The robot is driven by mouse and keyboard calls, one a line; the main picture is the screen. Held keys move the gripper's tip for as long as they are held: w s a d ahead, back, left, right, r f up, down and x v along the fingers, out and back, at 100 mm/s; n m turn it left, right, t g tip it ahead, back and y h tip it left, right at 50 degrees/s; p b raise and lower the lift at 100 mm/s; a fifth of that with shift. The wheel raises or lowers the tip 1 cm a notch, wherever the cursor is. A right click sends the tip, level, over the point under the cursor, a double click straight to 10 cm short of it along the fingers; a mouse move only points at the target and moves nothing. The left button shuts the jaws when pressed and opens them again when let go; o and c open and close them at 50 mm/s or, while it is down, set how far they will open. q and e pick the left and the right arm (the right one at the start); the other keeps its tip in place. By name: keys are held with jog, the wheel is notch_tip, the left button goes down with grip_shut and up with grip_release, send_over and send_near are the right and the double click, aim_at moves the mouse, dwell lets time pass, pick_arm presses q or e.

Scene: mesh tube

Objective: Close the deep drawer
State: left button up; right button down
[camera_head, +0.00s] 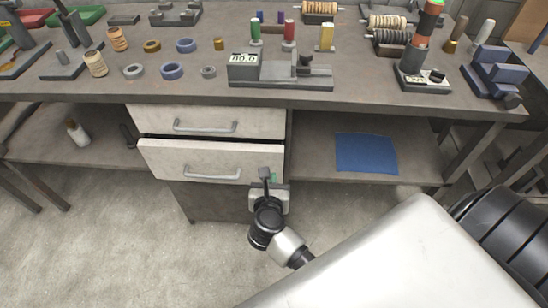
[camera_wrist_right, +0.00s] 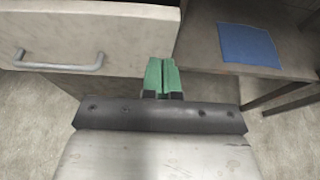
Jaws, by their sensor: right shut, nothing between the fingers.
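Under the bench are two pale drawers with grey bar handles. The lower one (camera_head: 215,157), which I take to be the deep drawer, stands out a little past the upper drawer (camera_head: 250,122), with a dark gap along its top. Its handle (camera_head: 212,175) is at the middle of its front. In the right wrist view, the drawer front (camera_wrist_right: 110,38) fills the upper left. My right gripper (camera_head: 270,176) is shut and empty at the right end of the lower drawer's front. Its green fingertips (camera_wrist_right: 161,75) overlap the front's right edge; I cannot tell whether they touch. My left gripper is out of view.
The bench top (camera_head: 150,100) carries rings, spools and several fixtures above the drawers. A blue mat (camera_head: 366,153) lies on the low shelf right of the drawers. A small bottle (camera_head: 77,132) stands on the left shelf. The floor before the drawers is clear.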

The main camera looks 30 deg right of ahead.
aim_at(274, 154)
jog(key=x, duration=0.7)
jog(key=shift+w+d+r, duration=0.3)
jog(key=shift+w+d, duration=0.25)
jog(key=shift+w, duration=0.1)
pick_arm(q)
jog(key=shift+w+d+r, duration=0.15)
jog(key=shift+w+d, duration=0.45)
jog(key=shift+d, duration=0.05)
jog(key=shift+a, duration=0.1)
